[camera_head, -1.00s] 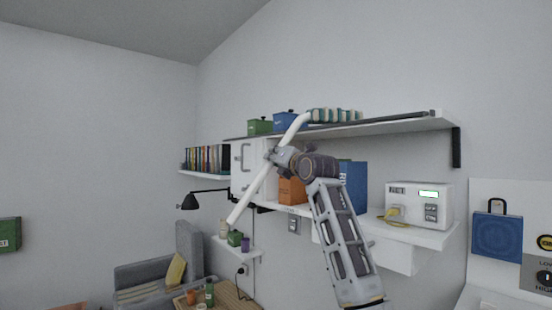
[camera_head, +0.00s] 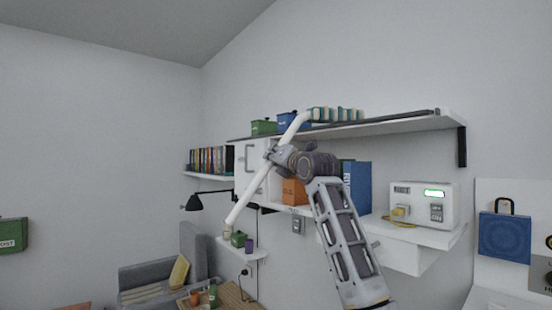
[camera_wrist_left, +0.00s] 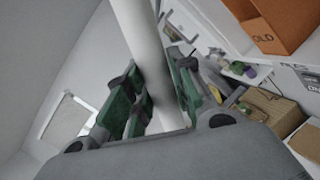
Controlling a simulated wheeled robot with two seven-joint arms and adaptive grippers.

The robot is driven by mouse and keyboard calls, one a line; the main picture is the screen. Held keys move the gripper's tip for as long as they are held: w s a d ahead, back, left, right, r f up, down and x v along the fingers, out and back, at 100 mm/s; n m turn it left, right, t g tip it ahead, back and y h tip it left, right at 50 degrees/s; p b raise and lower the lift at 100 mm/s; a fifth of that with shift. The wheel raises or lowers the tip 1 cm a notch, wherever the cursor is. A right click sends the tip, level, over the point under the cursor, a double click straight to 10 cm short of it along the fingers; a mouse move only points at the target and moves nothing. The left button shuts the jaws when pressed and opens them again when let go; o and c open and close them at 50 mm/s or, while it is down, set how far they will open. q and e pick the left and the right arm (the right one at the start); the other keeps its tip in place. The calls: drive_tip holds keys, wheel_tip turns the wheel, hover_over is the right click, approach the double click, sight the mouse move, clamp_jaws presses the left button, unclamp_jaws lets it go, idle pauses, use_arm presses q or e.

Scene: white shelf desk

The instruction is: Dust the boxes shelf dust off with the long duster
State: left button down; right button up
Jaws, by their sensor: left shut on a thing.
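In the left wrist view the white handle (camera_wrist_left: 142,45) passes between the green-padded fingers of the left gripper (camera_wrist_left: 160,95). The boxes shelf (camera_head: 400,125) is the top white shelf, bearing a green box (camera_head: 264,128) and a blue box (camera_head: 287,123). I make out no dust. My right gripper is not in view.
Below are a lower shelf with a white device (camera_head: 420,204), an orange box (camera_head: 294,191) and a blue binder (camera_head: 358,187). Books (camera_head: 208,159) stand on a shelf at the left. A black lamp (camera_head: 194,203) juts out below the books. A grey armchair (camera_head: 150,276) is lower left.

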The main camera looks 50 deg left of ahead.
use_arm(q)
drive_tip(key=shift+w, duration=0.15)
drive_tip(key=shift+w+d, duration=0.1)
drive_tip(key=shift+w, duration=0.65)
drive_tip(key=shift+s+f, duration=0.1)
drive_tip(key=shift+s, duration=0.05)
drive_tip(key=shift+s, duration=0.75)
drive_tip(key=shift+w, duration=0.15)
drive_tip(key=shift+w, duration=0.75)
drive_tip(key=shift+s, duration=0.1)
